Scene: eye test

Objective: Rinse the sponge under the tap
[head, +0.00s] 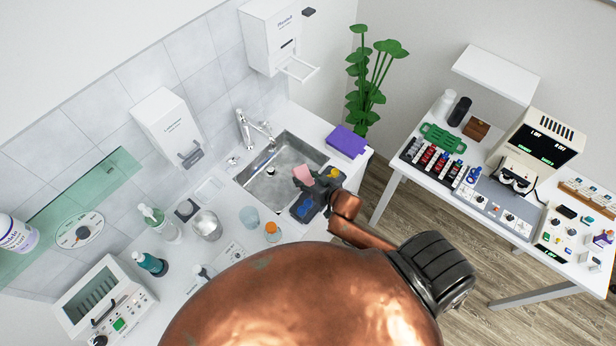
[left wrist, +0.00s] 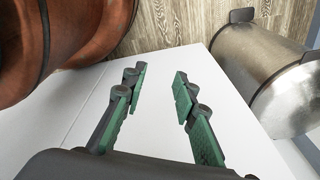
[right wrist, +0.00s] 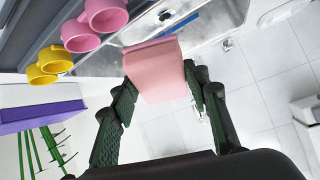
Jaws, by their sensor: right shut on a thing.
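The pink sponge (head: 303,175) is in my right gripper (head: 311,184), over the right part of the metal sink (head: 272,197). In the right wrist view the sponge (right wrist: 155,72) sits between the two fingers, which are shut on it. The silver tap (head: 246,130) stands at the sink's back left edge, and the sponge is apart from it. I cannot tell whether water runs. My left gripper (left wrist: 158,82) shows only in the left wrist view, open and empty above a white surface (left wrist: 160,125).
A purple block (head: 346,141) lies right of the sink. A metal cylinder (left wrist: 265,70) stands beside the left gripper.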

